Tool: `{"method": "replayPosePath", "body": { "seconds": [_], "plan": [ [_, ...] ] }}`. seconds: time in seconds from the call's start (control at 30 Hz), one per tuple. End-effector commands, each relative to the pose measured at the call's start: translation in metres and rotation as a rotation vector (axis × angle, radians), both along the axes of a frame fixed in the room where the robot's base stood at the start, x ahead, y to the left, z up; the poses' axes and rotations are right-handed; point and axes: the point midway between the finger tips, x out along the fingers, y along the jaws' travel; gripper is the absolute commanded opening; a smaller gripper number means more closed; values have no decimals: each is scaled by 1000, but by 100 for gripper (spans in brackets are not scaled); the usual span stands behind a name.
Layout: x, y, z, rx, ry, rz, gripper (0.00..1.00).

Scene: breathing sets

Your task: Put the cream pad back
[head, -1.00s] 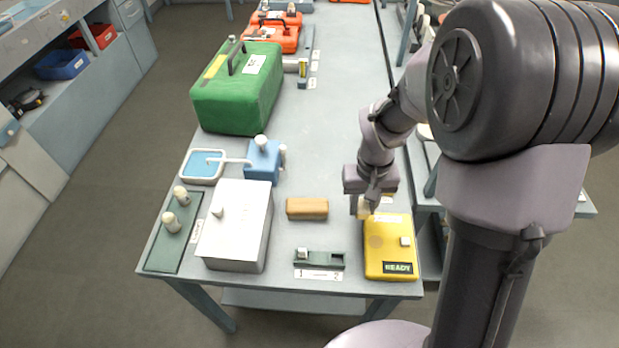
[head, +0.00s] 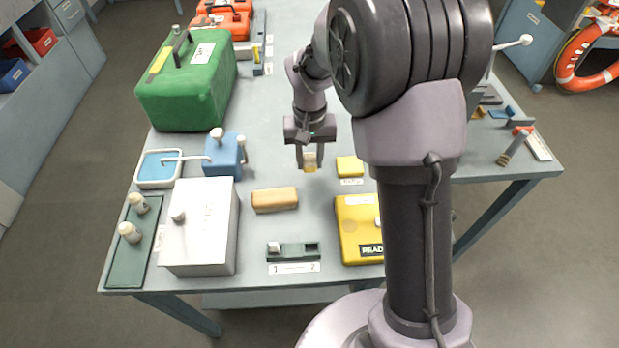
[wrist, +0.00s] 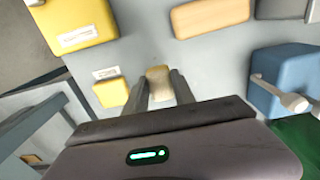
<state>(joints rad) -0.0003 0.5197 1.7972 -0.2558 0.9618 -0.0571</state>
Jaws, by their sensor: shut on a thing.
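My gripper (head: 310,165) is shut on a small cream pad (head: 310,160), held above the bench between the tan block and a small yellow box. The pad also shows between the fingers in the wrist view (wrist: 159,82). A dark green holder (head: 283,258) with places marked 1 and 2 lies at the front of the bench. A small whitish piece (head: 274,247) sits at place 1, and place 2 looks dark and empty. A yellow unit (head: 352,222) with a display stands right of the holder, partly hidden by my arm.
A tan block (head: 275,199) lies behind the holder. A small yellow box (head: 349,167) with a label stands right of my gripper. A white box (head: 200,235), a blue unit (head: 223,158) and a green case (head: 190,85) stand to the left. The bench behind my gripper is clear.

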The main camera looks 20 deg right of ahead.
Motion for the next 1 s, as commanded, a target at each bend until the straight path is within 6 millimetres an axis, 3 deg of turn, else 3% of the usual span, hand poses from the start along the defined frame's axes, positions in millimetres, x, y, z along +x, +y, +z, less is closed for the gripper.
{"method": "replayPosePath", "body": {
  "seconds": [0.03, 0.23, 0.57, 0.6, 0.7, 1.0],
  "plan": [
    [-1, 0, -15, 0, 2, 0, 0],
    [-1, 0, -55, 1, 3, 0, 0],
    [0, 0, -56, 0, 0, 1, 0],
    [0, 0, -57, 0, 0, 1, 33],
    [0, 0, -56, 0, 0, 1, 52],
    [0, 0, -54, 0, 0, 1, 52]
  ]
}}
